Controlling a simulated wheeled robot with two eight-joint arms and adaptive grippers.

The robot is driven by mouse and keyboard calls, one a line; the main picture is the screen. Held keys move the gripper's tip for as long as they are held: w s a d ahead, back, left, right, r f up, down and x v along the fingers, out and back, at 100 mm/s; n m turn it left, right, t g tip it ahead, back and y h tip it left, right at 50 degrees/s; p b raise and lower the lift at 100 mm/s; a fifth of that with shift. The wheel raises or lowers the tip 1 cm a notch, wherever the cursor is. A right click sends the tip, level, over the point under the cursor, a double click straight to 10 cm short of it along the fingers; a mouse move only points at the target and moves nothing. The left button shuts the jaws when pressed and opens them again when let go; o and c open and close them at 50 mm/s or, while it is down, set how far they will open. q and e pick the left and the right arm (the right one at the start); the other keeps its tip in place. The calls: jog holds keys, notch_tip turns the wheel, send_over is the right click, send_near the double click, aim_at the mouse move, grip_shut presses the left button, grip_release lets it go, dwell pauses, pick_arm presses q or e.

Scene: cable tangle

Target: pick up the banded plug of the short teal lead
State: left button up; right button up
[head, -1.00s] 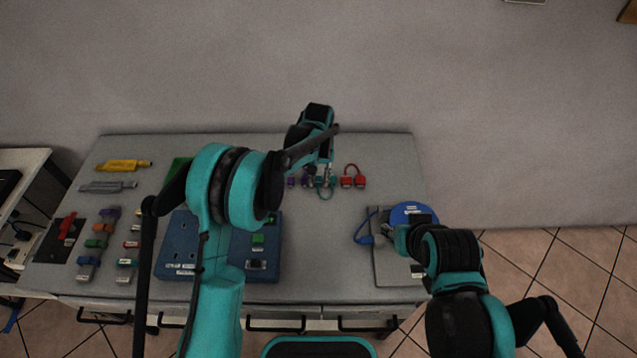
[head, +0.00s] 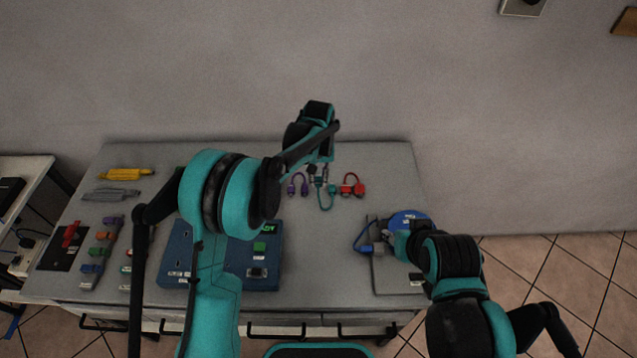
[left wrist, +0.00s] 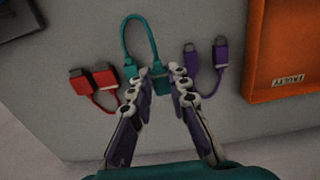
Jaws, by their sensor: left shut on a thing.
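The short teal lead (head: 326,203) lies on the grey table, bent in a loop below my left gripper (head: 319,172) in the head view. In the left wrist view the teal lead (left wrist: 147,30) loops away from the fingers. One teal plug (left wrist: 157,86) is between the fingertips of my left gripper (left wrist: 160,73), which is shut on it. The other teal plug (left wrist: 130,70) is free just left of the fingers. I cannot make out a band on either plug. My right gripper (head: 391,240) is by the blue lead's plug; its jaws are unclear.
A red lead (head: 352,184) and a purple lead (head: 297,184) lie close on either side. An orange box (left wrist: 285,50) is beyond the purple lead in the wrist view. A blue panel (head: 180,240) stands left. A grey plate with a blue disc (head: 408,218) lies right.

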pick_arm(q)
jog(key=s+d+r+p, duration=0.3)
jog(key=s+d+r, duration=0.3)
jog(key=d, duration=0.4)
jog(key=shift+r, duration=0.45)
